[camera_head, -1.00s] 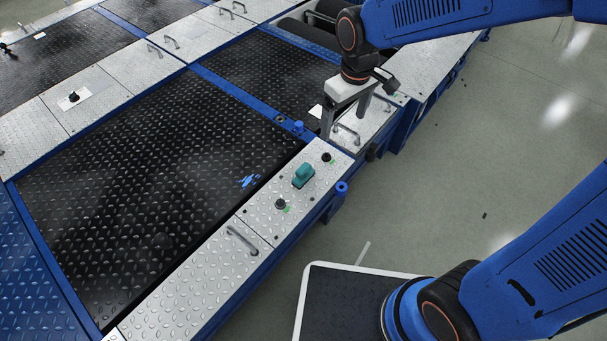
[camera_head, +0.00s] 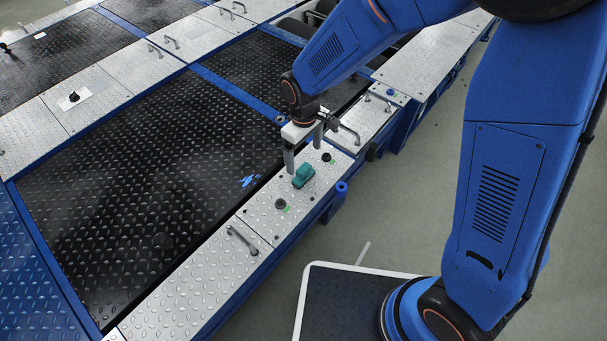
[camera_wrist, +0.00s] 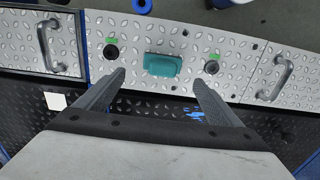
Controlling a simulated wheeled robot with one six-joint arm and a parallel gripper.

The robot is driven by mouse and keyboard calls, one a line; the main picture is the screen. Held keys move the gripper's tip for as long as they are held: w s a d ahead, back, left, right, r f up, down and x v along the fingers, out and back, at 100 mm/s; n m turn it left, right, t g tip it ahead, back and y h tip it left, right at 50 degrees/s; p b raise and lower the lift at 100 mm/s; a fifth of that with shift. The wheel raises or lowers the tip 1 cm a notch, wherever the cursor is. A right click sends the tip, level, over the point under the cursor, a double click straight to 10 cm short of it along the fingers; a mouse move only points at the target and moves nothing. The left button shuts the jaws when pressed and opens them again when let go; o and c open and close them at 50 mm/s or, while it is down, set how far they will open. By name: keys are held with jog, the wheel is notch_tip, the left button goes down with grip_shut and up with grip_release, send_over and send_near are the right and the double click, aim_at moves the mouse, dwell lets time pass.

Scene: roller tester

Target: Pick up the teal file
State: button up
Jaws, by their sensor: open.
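The teal file (camera_head: 303,175) is a small teal block on a silver treadplate panel (camera_head: 262,214) at the right edge of the roller tester. My gripper (camera_head: 303,161) is open and empty, just above and behind the teal file. None of the teal file's top is hidden in the wrist view.
Black knobs (camera_head: 280,204) (camera_wrist: 111,51) flank the teal file, with green labels beside them. A metal handle (camera_head: 242,240) is fixed on the panel in front. A blue post (camera_head: 341,188) stands at the panel's outer edge.

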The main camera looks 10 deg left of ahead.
aim_at(304, 168)
notch_tip(304, 168, down, 4)
jog(key=shift+s+f, duration=0.15)
jog(key=shift+f, duration=1.2)
jog(key=shift+s+f, duration=0.1)
jog(key=shift+f, duration=1.2)
jog(key=shift+c, duration=0.5)
jog(key=c, duration=1.2)
jog(key=shift+o, duration=0.2)
jog(key=shift+r, duration=0.15)
notch_tip(304, 168, up, 10)
jog(key=shift+f, duration=0.1)
